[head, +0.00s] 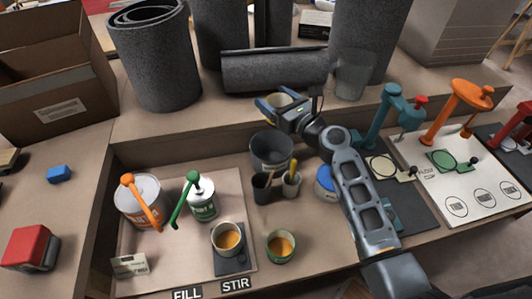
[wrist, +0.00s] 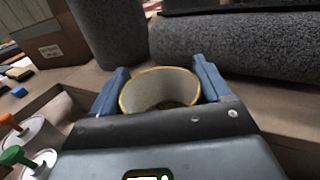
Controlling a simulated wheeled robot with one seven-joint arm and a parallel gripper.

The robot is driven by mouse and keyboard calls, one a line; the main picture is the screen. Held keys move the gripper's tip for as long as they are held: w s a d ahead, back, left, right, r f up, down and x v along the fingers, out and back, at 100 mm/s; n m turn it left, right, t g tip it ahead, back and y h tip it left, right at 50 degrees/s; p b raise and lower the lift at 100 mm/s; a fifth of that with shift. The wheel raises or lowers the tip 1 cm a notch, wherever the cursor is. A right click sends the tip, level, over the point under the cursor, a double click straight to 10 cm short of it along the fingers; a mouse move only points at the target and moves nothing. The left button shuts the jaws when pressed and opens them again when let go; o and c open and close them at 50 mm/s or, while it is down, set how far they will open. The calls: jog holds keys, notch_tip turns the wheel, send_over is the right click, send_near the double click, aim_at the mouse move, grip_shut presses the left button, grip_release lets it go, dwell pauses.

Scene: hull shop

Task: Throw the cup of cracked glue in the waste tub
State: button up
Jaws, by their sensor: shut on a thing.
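My gripper (head: 280,104) is shut on a pale cup with a yellow rim (wrist: 155,91). In the wrist view a blue finger lies on each side of the cup, and a little brownish stuff shows low inside; whether it is cracked I cannot tell. In the head view the held cup (head: 279,99) is partly hidden by my gripper. A dark grey open tub (head: 271,154), which looks like the waste tub, stands on the bench just below my gripper in the picture. The cup appears beyond the tub, near the raised back ledge.
Two cups of amber glue stand in front: one on the STIR scale (head: 229,262), one green-rimmed (head: 281,248). Two small tool pots (head: 291,186) stand before the tub. Pump cans (head: 140,203) are left.

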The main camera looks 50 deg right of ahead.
jog(key=shift+f+b, duration=2.6)
jog(key=shift+f, duration=0.15)
jog(key=o, duration=1)
jog(key=shift+s, duration=0.1)
jog(key=s, duration=0.5)
jog(key=s+a, duration=0.1)
jog(key=s, duration=0.1)
jog(key=shift+s, duration=0.3)
